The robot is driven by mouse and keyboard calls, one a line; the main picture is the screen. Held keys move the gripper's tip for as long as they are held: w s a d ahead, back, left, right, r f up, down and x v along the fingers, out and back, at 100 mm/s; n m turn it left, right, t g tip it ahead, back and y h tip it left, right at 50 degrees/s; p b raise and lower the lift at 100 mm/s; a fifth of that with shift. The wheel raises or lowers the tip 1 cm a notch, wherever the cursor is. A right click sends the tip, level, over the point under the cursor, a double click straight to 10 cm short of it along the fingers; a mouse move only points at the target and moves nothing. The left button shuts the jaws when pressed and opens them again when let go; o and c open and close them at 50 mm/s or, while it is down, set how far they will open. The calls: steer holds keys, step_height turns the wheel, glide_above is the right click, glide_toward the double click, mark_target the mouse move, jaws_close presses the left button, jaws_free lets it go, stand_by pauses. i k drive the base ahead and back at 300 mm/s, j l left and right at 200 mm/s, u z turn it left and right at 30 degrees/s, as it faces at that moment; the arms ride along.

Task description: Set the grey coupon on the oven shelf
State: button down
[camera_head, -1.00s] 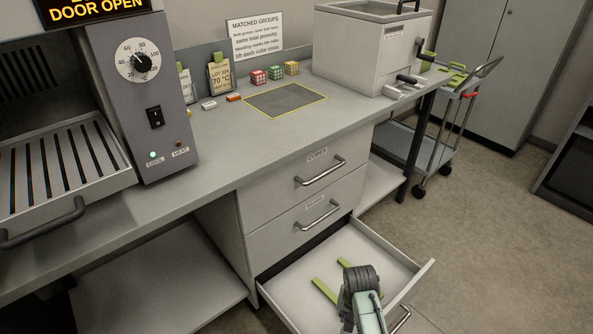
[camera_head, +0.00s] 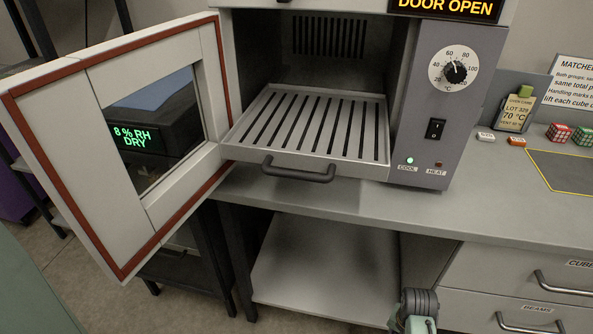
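The oven shelf (camera_head: 318,125) is a slatted metal tray with a dark front handle (camera_head: 298,172), pulled partly out of the oven (camera_head: 330,60). Its slats look bare. The oven door (camera_head: 120,130) stands open to the left, and the sign (camera_head: 447,6) reads DOOR OPEN. I see no grey coupon that I can make out. Part of my arm, a dark ribbed joint with pale green below, shows at the bottom edge, right of centre, well below the shelf. My gripper's fingers do not show.
The control panel (camera_head: 445,110) stands right of the shelf, its COOL light lit. A yellow-edged grey area (camera_head: 570,170), patterned cubes (camera_head: 558,134) and a card (camera_head: 515,108) are on the counter. Closed drawers (camera_head: 520,270) are below right. The open door blocks the left side.

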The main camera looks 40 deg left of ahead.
mark_target(320, 142)
steer(key=l+u, duration=0.2)
steer(key=u, duration=0.15)
steer(key=l+u, duration=0.45)
steer(key=u, duration=0.25)
